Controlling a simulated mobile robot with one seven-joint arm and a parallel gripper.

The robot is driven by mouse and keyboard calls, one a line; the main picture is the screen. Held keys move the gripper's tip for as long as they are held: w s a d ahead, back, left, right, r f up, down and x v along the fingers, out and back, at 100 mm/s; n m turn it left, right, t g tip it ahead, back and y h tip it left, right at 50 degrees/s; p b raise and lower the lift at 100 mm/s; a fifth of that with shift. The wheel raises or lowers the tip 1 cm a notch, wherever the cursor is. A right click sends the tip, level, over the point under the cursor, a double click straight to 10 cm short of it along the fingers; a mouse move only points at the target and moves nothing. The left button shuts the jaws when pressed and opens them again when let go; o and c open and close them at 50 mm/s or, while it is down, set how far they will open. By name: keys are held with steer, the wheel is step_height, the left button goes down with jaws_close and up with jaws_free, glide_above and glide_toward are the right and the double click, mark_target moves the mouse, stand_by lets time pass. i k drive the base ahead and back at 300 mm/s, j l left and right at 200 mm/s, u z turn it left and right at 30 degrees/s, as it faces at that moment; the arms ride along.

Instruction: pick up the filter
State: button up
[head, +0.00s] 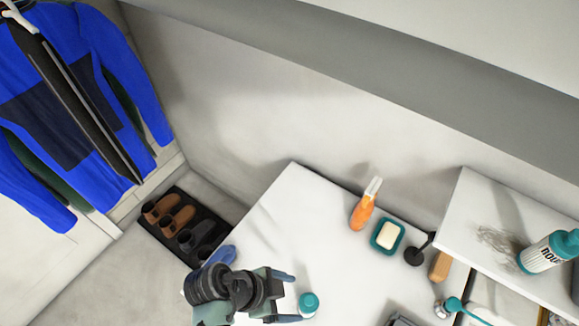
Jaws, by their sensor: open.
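I cannot make out for sure which thing is the filter. My gripper (289,297) is at the bottom middle of the head view, above the white table, with its two fingers apart and pointing right. A small white bottle with a teal cap (309,301) shows just right of the fingertips; whether it touches them is unclear. A dark object (401,320) is cut off by the bottom edge of the view, too little of it showing to name. Nothing is seen held between the fingers.
On the white table (290,215) are an orange bottle (363,211), a teal soap dish (375,240), a black round-based item (414,256) and a tan block (440,266). A raised shelf (475,200) with a bottle (548,252) is right. Shoes (178,219) and hanging clothes (95,60) are left.

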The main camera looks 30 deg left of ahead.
mark_target(560, 246)
steer(key=k, duration=1)
